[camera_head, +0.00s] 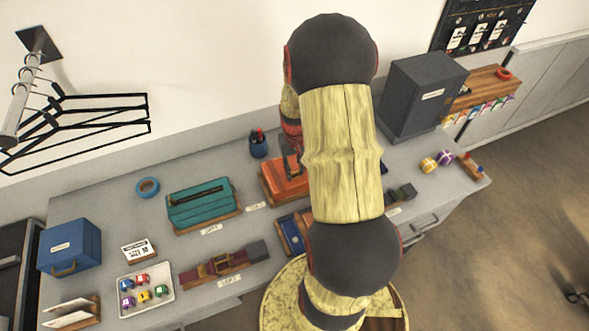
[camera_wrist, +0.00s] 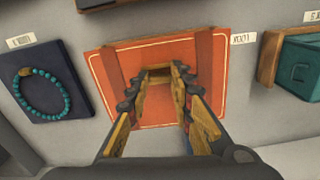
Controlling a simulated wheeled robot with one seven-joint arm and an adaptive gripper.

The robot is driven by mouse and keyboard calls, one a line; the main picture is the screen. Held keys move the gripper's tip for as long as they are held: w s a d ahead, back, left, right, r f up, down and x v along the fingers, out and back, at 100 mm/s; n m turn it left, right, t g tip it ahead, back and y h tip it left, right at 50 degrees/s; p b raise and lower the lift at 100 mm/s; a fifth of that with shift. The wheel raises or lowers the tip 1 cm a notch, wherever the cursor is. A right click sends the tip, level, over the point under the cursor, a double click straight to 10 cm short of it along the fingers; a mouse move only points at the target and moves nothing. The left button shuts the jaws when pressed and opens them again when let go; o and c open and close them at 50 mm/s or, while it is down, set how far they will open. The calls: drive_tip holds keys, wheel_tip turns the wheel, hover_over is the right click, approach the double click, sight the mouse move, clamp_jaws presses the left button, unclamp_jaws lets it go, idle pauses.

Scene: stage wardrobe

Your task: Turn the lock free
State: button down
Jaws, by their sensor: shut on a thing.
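An orange case (camera_head: 272,184) with two darker straps stands on the grey table, partly behind my arm in the head view. In the wrist view the orange case (camera_wrist: 120,71) fills the middle, with a thin pale border line. My gripper (camera_wrist: 157,76) reaches over it, its fingers closing in on a small brown piece (camera_wrist: 157,69) at the case's middle. This seems to be the lock, but the fingertips hide most of it and its turn angle cannot be read. In the head view my gripper (camera_head: 291,164) is mostly hidden by my arm.
A teal case (camera_head: 200,208) stands left of the orange one; a pen cup (camera_head: 258,144) stands behind. A dark pad (camera_wrist: 50,92) with a turquoise bead bracelet (camera_wrist: 42,93) lies close by. A grey cabinet (camera_head: 423,92) stands at the right. Grey tabletop is bare around the blue tape roll (camera_head: 148,187).

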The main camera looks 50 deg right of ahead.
sight(294, 172)
drive_tip(key=shift+n, duration=0.6)
drive_tip(key=c, duration=1.6)
unclamp_jaws()
drive_tip(key=shift+o, duration=0.2)
drive_tip(key=shift+r, duration=0.1)
wheel_tip(294, 172, up, 12)
